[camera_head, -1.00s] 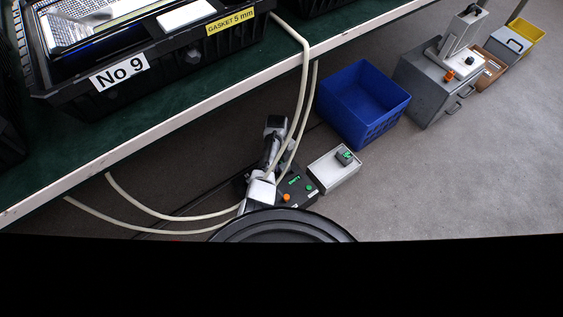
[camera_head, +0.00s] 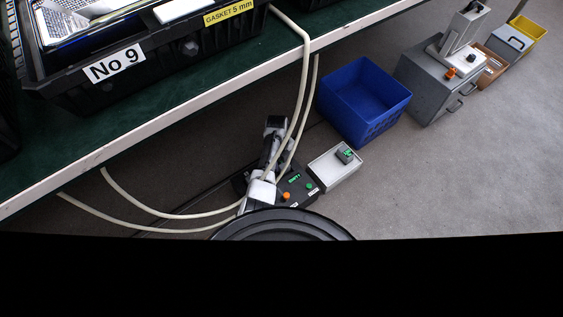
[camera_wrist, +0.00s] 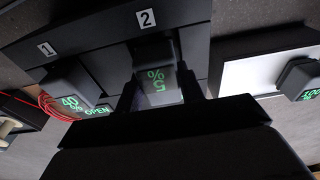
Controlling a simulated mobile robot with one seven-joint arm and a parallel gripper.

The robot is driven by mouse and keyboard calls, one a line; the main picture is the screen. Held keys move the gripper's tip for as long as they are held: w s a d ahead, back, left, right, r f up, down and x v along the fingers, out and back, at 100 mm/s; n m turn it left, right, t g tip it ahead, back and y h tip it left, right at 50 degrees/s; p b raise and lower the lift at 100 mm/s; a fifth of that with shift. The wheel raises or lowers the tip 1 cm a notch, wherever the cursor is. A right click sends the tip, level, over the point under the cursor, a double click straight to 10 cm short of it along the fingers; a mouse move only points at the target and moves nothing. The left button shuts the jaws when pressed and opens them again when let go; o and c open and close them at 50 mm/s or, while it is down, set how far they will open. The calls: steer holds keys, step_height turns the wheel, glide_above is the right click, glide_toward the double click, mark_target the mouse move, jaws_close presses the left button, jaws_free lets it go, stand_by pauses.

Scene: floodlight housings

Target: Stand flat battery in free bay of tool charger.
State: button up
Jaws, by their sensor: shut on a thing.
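A battery (camera_head: 345,154) stands on a white box (camera_head: 333,173) beside the charger; it reads 100 in the wrist view (camera_wrist: 300,80). A blue crate (camera_head: 364,103) and grey cabinet (camera_head: 425,87) stand farther right. Pale hoses (camera_head: 302,95) hang from the green shelf (camera_head: 200,93) close to my arm.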

steer(key=shift+f+b, duration=0.4)
steer(key=shift+f, duration=0.05)
steer(key=shift+s+f+b, duration=0.1)
steer(key=shift+f+b, duration=0.2)
steer(key=shift+f, duration=0.1)
steer(key=o, duration=1.2)
steer(key=shift+o, duration=0.2)
steer(key=shift+s+r+p, duration=0.1)
steer(key=shift+r+p, duration=0.5)
steer(key=shift+p, duration=0.3)
steer(key=r+p, duration=0.5)
steer(key=r, duration=0.1)
steer(key=shift+w+r, duration=0.1)
steer(key=shift+w, duration=0.1)
